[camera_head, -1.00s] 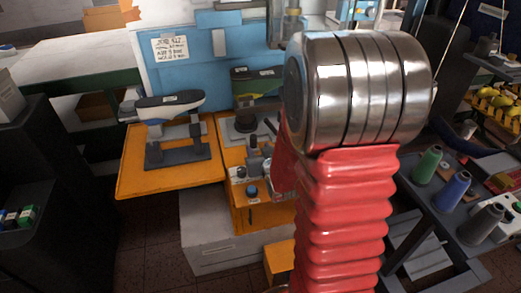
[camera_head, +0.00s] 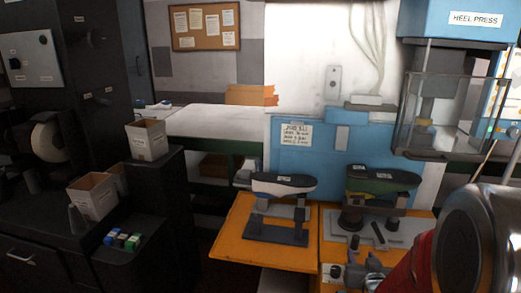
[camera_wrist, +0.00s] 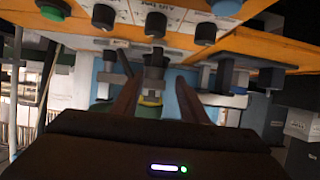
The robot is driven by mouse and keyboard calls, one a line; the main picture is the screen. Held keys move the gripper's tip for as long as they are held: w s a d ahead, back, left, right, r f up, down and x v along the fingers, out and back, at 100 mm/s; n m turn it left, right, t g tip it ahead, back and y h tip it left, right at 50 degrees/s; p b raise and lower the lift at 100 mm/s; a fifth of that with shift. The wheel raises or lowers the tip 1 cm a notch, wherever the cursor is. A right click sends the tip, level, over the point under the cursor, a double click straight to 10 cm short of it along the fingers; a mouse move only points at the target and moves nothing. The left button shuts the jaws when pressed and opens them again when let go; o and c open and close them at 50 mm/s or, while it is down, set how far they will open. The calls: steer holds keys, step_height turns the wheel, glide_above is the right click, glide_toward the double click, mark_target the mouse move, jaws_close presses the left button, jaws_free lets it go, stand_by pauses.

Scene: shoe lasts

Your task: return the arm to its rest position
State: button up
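My arm, with a silver joint and red sleeve, fills the lower right corner of the head view; the gripper cannot be made out there. In the wrist view my gripper (camera_wrist: 158,100) shows two dark fingers spread apart, with no object clearly held. A grey post with a green and yellow shape lies beyond the gap. A dark-topped, white-sided shoe last (camera_head: 284,185) rests on a grey stand at the left of the orange bench. A green shoe last (camera_head: 383,180) rests on a post to its right.
The orange bench (camera_head: 235,245) holds knobs close to my arm; round knobs (camera_wrist: 156,24) show at the top of the wrist view. The heel press (camera_head: 450,22) hangs at upper right. Dark shelving with boxes (camera_head: 147,139) stands at left. A white table (camera_head: 225,120) is behind.

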steer(key=s+a+r+n+g+y, duration=0.2)
steer(key=s+a+r+g, duration=0.2)
steer(key=s+a+r, duration=0.55)
steer(key=s+a+r+n+g+y, duration=0.1)
steer(key=s+a+r+g, duration=0.2)
steer(key=s+a, duration=0.6)
steer(key=s, duration=0.4)
steer(key=shift+s+a+y, duration=0.2)
steer(key=shift+a+y, duration=0.05)
steer(key=shift+y, duration=0.05)
steer(key=shift+r, duration=0.1)
stand_by(1.1)
